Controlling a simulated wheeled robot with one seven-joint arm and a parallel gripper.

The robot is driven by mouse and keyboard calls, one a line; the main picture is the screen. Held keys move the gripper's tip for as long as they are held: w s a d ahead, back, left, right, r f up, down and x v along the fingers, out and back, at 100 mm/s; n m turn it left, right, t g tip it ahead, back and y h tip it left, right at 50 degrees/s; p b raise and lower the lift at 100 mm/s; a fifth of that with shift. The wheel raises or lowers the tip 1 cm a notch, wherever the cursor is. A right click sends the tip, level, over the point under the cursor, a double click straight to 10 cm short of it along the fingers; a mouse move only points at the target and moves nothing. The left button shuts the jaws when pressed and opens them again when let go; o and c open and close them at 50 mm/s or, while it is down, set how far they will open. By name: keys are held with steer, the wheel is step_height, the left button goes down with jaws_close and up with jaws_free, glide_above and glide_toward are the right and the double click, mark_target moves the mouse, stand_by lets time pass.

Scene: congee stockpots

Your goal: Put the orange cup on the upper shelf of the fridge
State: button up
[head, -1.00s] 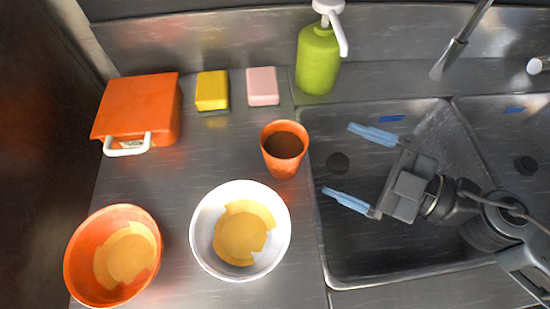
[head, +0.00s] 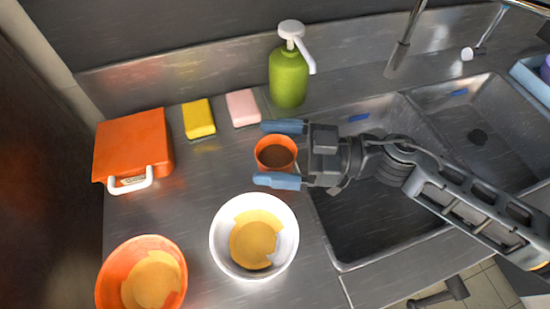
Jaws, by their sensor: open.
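The orange cup (head: 275,153) stands upright on the steel counter, just left of the sink edge, with something brown inside. My gripper (head: 275,154) comes in from the right. Its two blue fingers are spread, one on the far side of the cup and one on the near side. The cup sits between them; I cannot tell whether either finger touches it. The fridge and its upper shelf are not clearly in view.
A white bowl (head: 222,235) stands close in front of the cup. An orange bowl (head: 103,290), an orange box with a white handle (head: 133,145), yellow (head: 198,118) and pink (head: 243,107) sponges and a green soap bottle (head: 288,80) surround it. The sink (head: 350,262) is right.

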steer(key=shift+w+a, duration=0.1)
steer(key=shift+a, duration=0.7)
steer(key=c, duration=1.3)
steer(key=shift+o, duration=0.2)
steer(key=shift+r, duration=0.55)
steer(key=d+r+b, duration=0.2)
steer(key=d+r, duration=0.8)
steer(key=d, duration=0.2)
steer(key=w+d+f+m+t+h+p, duration=0.3)
steer(key=w+d+f+m+t+h, duration=0.7)
steer(key=t, duration=0.5)
steer(key=shift+f+m+h, duration=1.4)
steer(key=shift+f+m, duration=0.2)
steer(key=shift+f, duration=0.3)
